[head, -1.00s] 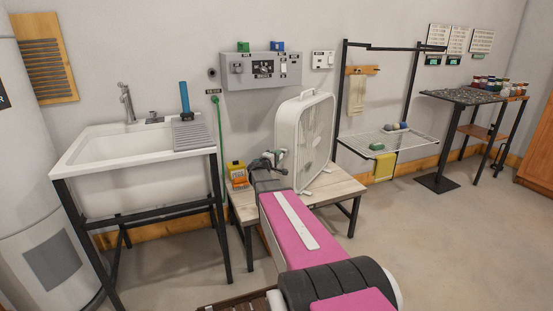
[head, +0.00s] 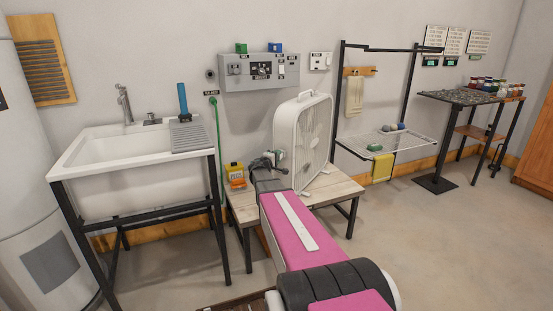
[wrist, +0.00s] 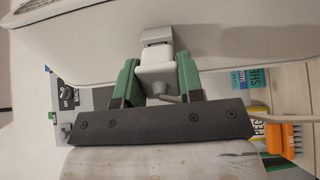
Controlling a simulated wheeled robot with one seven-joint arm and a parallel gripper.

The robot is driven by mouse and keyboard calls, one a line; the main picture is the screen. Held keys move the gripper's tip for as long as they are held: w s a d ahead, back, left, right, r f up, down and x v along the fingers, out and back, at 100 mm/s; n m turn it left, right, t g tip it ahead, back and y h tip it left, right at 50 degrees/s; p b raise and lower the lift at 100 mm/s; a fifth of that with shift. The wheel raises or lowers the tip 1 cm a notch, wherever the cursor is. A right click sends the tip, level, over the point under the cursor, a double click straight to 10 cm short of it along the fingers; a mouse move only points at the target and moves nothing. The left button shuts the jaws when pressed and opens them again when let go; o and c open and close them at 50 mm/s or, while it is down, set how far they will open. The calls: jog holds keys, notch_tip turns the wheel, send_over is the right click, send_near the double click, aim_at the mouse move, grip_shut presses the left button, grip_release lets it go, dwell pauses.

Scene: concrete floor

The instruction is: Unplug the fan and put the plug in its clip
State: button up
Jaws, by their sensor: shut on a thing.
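The white box fan (head: 287,130) stands on a low wooden bench. In the wrist view its pale side (wrist: 85,40) fills the upper part. My gripper (wrist: 158,78) has green fingers shut on the white plug (wrist: 157,76). A small pale grey clip (wrist: 157,35) shows on the fan's side just beyond the plug. The plug's far end meets or overlaps the clip in the picture; I cannot tell if it sits in it. A pale cord (wrist: 262,117) runs off to the right. In the head view my gripper (head: 276,158) is against the fan's left side, and the plug is hidden.
A yellow bottle (head: 233,170) and an orange brush (head: 238,183) are on the bench's left end (head: 243,206). A grey wall panel (head: 260,70) is behind. A white sink (head: 105,155) stands left and a wire rack (head: 395,141) right. Open floor lies front right.

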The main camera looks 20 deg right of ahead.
jog(key=shift+w+d, duration=0.1)
jog(key=shift+d, duration=0.1)
jog(key=o, duration=1.1)
jog(key=v, duration=1)
jog(key=shift+s+a, duration=0.25)
jog(key=shift+a, duration=0.05)
